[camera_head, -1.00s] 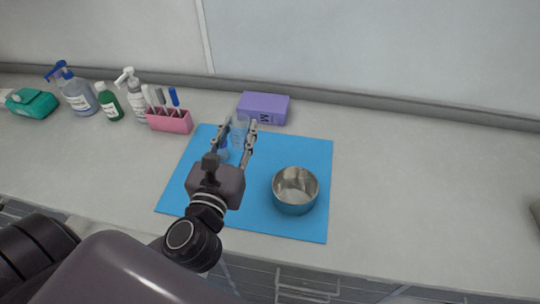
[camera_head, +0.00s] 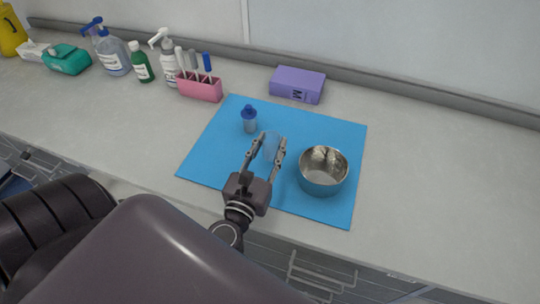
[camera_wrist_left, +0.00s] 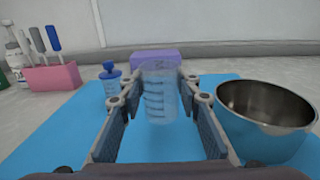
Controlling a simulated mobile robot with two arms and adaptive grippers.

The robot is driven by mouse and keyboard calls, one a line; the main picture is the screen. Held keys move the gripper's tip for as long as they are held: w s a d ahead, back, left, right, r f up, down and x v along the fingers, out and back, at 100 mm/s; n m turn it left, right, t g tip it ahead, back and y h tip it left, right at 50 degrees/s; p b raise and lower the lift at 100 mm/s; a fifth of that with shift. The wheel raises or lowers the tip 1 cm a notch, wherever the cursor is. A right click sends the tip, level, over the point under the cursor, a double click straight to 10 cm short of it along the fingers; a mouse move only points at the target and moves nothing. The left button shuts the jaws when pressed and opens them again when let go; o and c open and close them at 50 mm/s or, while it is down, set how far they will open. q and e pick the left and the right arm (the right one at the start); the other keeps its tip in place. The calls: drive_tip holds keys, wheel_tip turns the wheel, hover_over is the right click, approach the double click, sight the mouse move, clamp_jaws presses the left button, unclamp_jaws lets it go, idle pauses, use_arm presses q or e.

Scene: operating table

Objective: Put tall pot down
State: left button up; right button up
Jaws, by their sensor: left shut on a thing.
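The tall pot (camera_head: 271,147) is a clear, see-through cup; the left wrist view (camera_wrist_left: 158,95) shows dark measuring marks on it. My left gripper (camera_head: 269,150) is shut on it, one finger on each side, and the pot is upright. It is over the middle of the blue mat (camera_head: 205,155), left of the steel bowl (camera_head: 324,180). I cannot tell whether its base touches the mat. My right gripper does not show.
A blue-capped small bottle (camera_head: 250,122) stands on the mat behind the pot. A purple box (camera_head: 298,82), a pink holder with pens (camera_head: 200,89) and several bottles stand at the back. The mat's front left and the counter on the right are clear.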

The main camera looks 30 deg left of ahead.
sight(268, 160)
use_arm(q)
drive_tip(key=shift+f, duration=1.95)
drive_tip(key=shift+f+b, duration=0.2)
drive_tip(key=shift+b, duration=0.2)
drive_tip(key=o, duration=1.2)
drive_tip(key=shift+c, duration=0.2)
